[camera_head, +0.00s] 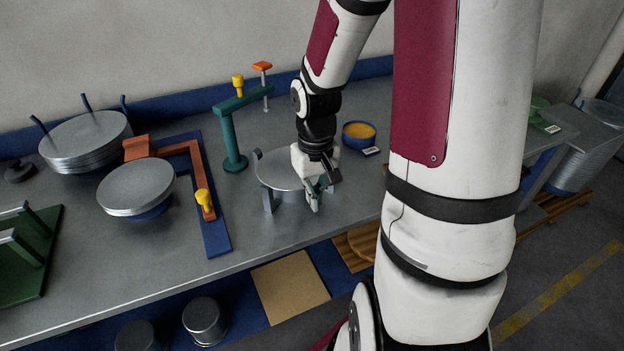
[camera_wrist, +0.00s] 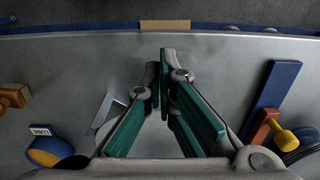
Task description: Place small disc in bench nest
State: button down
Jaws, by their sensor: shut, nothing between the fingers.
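A flat round silver disc (camera_head: 280,172) lies level on the bench nest, a low stand with grey upright posts (camera_head: 268,201). My gripper (camera_head: 315,203) is at the right front edge of this disc, pointing down, and covers part of it. I cannot tell whether it touches the disc or nest. In the wrist view, the teal-padded fingers (camera_wrist: 162,80) come together at their tips with nothing between them. A grey piece (camera_wrist: 108,108), perhaps a nest post, shows left of the fingers there. Another silver disc (camera_head: 137,184) rests on a blue round support at left.
A stack of larger discs (camera_head: 85,142) stands between blue pegs at back left. A teal clamp post (camera_head: 231,140), an orange bar on a blue plate (camera_head: 215,238), and a blue bowl with yellow contents (camera_head: 358,134) surround the nest. The bench's front edge is close.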

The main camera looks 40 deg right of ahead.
notch_tip(320, 180, down, 4)
jog(key=shift+a+r, duration=0.1)
jog(key=shift+r, duration=0.1)
jog(key=shift+w+d+r, duration=0.15)
jog(key=shift+w+d, duration=0.1)
jog(key=shift+w, duration=0.4)
jog(key=shift+w+d+r, duration=0.1)
jog(key=shift+w+d, duration=0.1)
jog(key=shift+w, duration=0.4)
jog(key=shift+w+d, duration=0.15)
jog(key=shift+w, duration=0.5)
jog(key=shift+w+d, duration=0.2)
jog(key=shift+w, duration=0.35)
jog(key=shift+w+d, duration=0.15)
jog(key=shift+w, duration=0.35)
jog(key=shift+s, duration=0.1)
